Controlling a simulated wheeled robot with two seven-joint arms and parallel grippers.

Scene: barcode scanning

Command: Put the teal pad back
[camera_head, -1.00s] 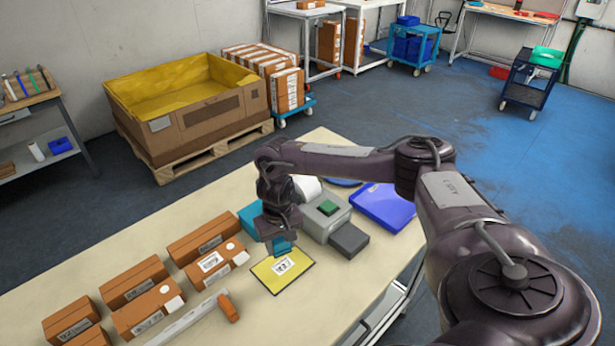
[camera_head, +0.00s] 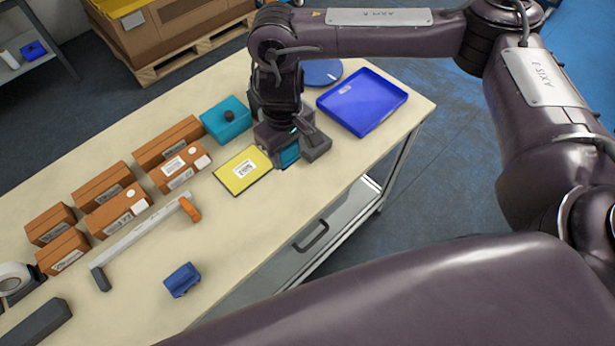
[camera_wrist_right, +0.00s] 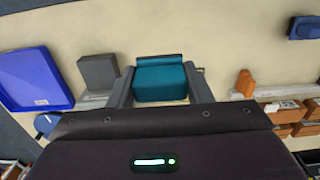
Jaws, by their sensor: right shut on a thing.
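My right gripper (camera_head: 288,148) is over the table just right of the yellow card (camera_head: 243,170). It is shut on the teal pad (camera_head: 290,156), a small block mostly hidden by the gripper in the head view. In the right wrist view the teal pad (camera_wrist_right: 160,84) sits between the two fingers of the gripper (camera_wrist_right: 161,76), with a dark strip along its far edge. I cannot tell whether the pad touches the table. A teal box (camera_head: 226,121) with a black knob stands behind the card. My left gripper is not in view.
A dark grey block (camera_head: 316,147) is close on the gripper's right, with a blue tray (camera_head: 362,102) beyond it. Several brown boxes (camera_head: 118,209) stand to the left. A grey bar with an orange end (camera_head: 189,208) and a blue object (camera_head: 181,280) lie in front.

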